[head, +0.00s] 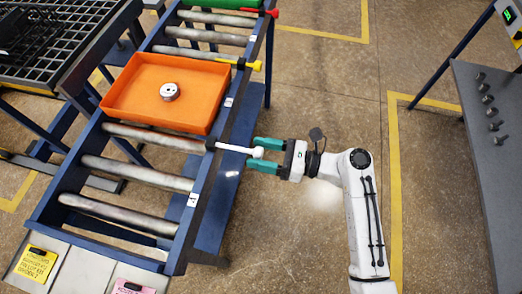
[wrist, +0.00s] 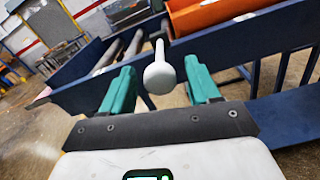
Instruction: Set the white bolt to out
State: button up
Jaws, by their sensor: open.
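The white bolt (head: 238,149) sticks out from the right side rail of the blue roller conveyor, just below the orange tray. Its round knob end points toward my gripper (head: 266,154). My gripper has teal fingers and is open, with the knob at or between the fingertips in the head view. In the wrist view the bolt's knob (wrist: 160,76) shows between the two fingers of my gripper (wrist: 160,85), with a gap on each side. Whether either finger touches the bolt I cannot tell.
A yellow bolt (head: 240,63) and a red bolt (head: 262,12) sit farther up the same rail. A grey panel with dark knobs (head: 489,115) stands at right. The floor between is clear.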

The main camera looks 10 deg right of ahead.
jog(key=b+v, duration=0.1)
jog(key=v, duration=0.9)
jog(key=shift+d, duration=0.25)
